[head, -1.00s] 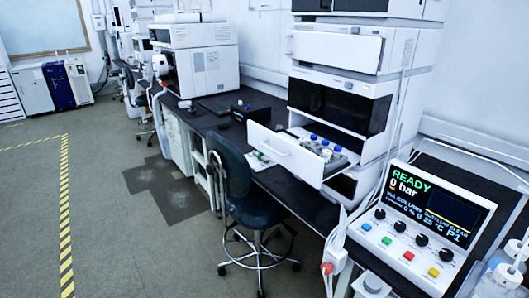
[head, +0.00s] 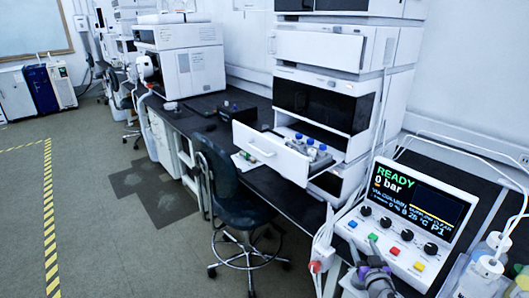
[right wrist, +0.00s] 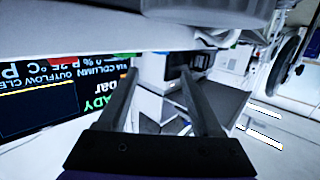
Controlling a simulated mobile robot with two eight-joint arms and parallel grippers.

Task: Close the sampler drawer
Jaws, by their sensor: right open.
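The sampler drawer (head: 268,153) is pulled out of the white instrument stack (head: 345,148) in the head view. Its white front with a handle slot stands well out over the dark bench. Several blue-capped vials (head: 311,152) stand in it. My right gripper (head: 372,276) shows at the bottom edge of the head view, below the control panel and well apart from the drawer. In the right wrist view its two fingers (right wrist: 158,75) are apart with nothing held between them. My left gripper is not in view.
A control panel (head: 418,208) reading READY stands at right, with tubing and bottles (head: 485,262) beside it. An office chair (head: 231,190) stands in front of the bench near the drawer. Cables hang by the bench corner. The floor at left is clear.

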